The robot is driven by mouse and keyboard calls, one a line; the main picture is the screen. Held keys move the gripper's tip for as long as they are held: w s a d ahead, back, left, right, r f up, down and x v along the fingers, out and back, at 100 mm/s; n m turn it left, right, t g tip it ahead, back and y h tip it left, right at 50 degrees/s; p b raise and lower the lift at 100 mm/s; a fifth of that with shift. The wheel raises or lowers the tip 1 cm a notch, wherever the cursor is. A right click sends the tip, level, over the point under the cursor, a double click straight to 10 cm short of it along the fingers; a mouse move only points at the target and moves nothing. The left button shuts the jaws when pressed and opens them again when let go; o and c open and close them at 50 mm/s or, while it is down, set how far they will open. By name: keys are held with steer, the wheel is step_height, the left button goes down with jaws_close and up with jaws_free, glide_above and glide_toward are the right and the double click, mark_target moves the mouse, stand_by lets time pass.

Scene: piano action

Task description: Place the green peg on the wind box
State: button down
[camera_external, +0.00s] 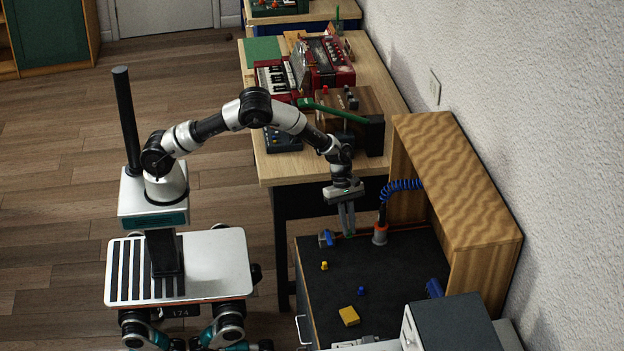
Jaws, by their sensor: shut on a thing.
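My gripper (347,231) points down over the rear left part of the dark worktop (385,275), with its fingers close together. A small green piece, which looks like the green peg (349,235), shows at the fingertips; most of it is hidden between them. I cannot tell whether its lower end touches the worktop. I cannot say for sure which thing is the wind box. A small blue block with a grey part (325,239) lies just left of the fingertips. A grey and orange fixture with a blue coiled hose (400,186) stands just right of them.
A yellow block (349,316), a small yellow peg (324,266) and a small blue peg (361,291) lie on the worktop. An accordion (325,62) and a wooden box (350,105) stand on the table behind.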

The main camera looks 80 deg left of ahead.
step_height(320, 180, up, 41)
steer(key=w+a+n+t+y+p, duration=0.1)
steer(key=w+a+n+p, duration=0.1)
steer(key=a+n+p, duration=0.45)
steer(key=w+a+n+t+p, duration=0.1)
steer(key=w+a+p, duration=0.2)
steer(key=a, duration=0.7)
steer(key=s+a+n+t+y+p, duration=0.1)
steer(key=s+a+n+y+p, duration=0.2)
steer(key=a+n+p, duration=1.2)
steer(key=a+f+m+b, duration=0.2)
steer(key=f, duration=0.2)
steer(key=a+f+m+b, duration=0.2)
steer(key=f, duration=0.2)
steer(key=a+f+m+b, duration=0.2)
steer(key=f, duration=0.1)
steer(key=shift+s+a+f+m, duration=0.25)
steer(key=shift+s+f+m, duration=0.05)
steer(key=shift+f+m, duration=0.1)
steer(key=shift+t, duration=0.3)
steer(key=shift+f, duration=2.05)
steer(key=shift+f, duration=0.2)
steer(key=c, duration=1.8)
jaws_free()
